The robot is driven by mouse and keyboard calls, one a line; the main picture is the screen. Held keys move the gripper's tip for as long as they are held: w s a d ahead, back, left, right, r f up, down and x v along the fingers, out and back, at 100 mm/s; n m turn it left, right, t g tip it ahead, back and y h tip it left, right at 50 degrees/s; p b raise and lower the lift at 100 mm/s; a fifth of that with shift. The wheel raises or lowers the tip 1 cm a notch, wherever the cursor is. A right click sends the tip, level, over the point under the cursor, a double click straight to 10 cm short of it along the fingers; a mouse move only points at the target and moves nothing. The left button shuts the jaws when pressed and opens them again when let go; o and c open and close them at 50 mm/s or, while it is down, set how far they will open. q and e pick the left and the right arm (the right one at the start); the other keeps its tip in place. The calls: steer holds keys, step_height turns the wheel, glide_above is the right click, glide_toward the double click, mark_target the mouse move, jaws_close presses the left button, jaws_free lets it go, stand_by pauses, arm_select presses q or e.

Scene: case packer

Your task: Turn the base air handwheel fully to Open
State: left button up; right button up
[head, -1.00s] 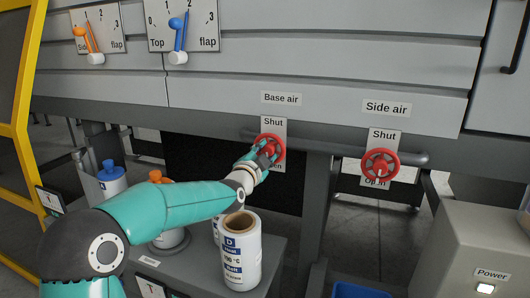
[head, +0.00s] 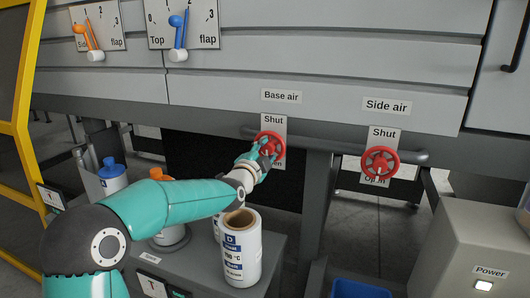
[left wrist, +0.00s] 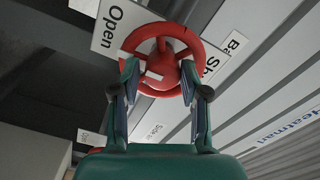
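The base air handwheel (head: 275,140) is a red wheel on a white plate marked "Shut" above and "Open" below, under the "Base air" label. My left gripper (head: 264,153) is at the front of this wheel and hides part of it and of the "Open" word. In the left wrist view the handwheel (left wrist: 162,43) shows past the fingertips. The two fingers of my left gripper (left wrist: 159,70) are apart, one on each side of the wheel's hub, overlapping the wheel. Whether they touch it is unclear. My right gripper is not in view.
A similar red side air handwheel (head: 381,162) is to the right, on a grey pipe. A white labelled canister (head: 241,254) stands below my left arm on a grey stand. A grey power box (head: 480,240) is at lower right, a blue bin (head: 358,289) at the bottom.

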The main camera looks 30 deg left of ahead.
arm_select(q)
steer(key=o, duration=0.3)
steer(key=shift+f, duration=0.2)
steer(key=shift+r, duration=0.2)
steer(key=shift+s, duration=0.15)
steer(key=v, duration=1.1)
steer(key=shift+s, duration=0.3)
